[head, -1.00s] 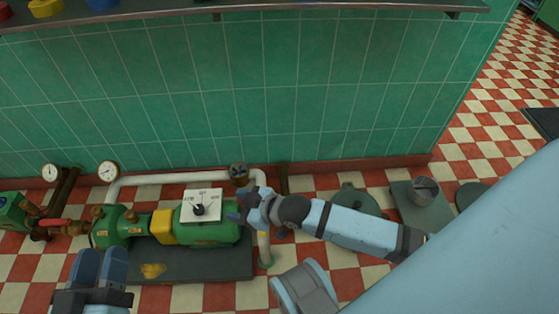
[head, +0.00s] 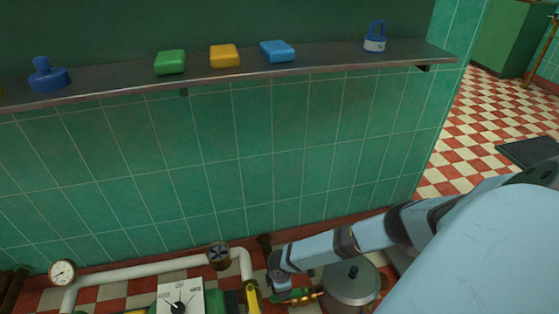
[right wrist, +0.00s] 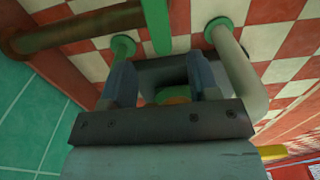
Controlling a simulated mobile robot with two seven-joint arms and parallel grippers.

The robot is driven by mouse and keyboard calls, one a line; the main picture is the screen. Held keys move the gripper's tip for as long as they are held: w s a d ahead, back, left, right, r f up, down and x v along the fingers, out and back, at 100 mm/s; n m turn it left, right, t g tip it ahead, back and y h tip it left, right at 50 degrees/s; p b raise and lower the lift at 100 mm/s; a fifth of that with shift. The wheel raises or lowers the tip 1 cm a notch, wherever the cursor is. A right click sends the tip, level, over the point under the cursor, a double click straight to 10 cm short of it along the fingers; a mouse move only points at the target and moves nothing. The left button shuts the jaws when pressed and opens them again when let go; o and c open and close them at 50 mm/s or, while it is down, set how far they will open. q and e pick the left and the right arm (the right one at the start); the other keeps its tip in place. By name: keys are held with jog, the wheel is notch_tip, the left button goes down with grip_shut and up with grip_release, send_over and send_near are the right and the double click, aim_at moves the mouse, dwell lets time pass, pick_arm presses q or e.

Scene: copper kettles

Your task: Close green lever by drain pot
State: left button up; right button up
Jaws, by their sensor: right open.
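The drain pot (head: 350,287), a grey lidded vessel, stands on the floor at the bottom right of the head view. A green lever (head: 289,297) with brass fittings beside it shows just left of the pot. My right gripper (head: 279,284) is right at the lever in the head view; I cannot tell whether it touches it. In the right wrist view my right gripper (right wrist: 163,82) has its fingers apart. A green bar (right wrist: 157,27) lies beyond the fingers, and a round green and orange part shows between them. My left gripper is out of view.
A white pipe (head: 150,272) with a dark valve wheel (head: 219,255) and a gauge (head: 62,272) runs along the tiled wall. A yellow lever (head: 252,298) is left of my right gripper. A metal shelf (head: 320,64) with colored blocks overhangs above.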

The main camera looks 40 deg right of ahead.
notch_tip(320, 180, down, 6)
jog(key=b, duration=0.2)
jog(key=shift+f+b, duration=0.2)
jog(key=shift+b, duration=0.2)
jog(key=shift+f, duration=0.4)
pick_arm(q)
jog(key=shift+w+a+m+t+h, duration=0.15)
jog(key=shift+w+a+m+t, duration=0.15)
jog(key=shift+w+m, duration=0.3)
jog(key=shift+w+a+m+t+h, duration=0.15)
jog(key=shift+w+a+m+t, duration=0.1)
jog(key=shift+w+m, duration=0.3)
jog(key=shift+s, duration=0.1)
pick_arm(e)
grip_shut()
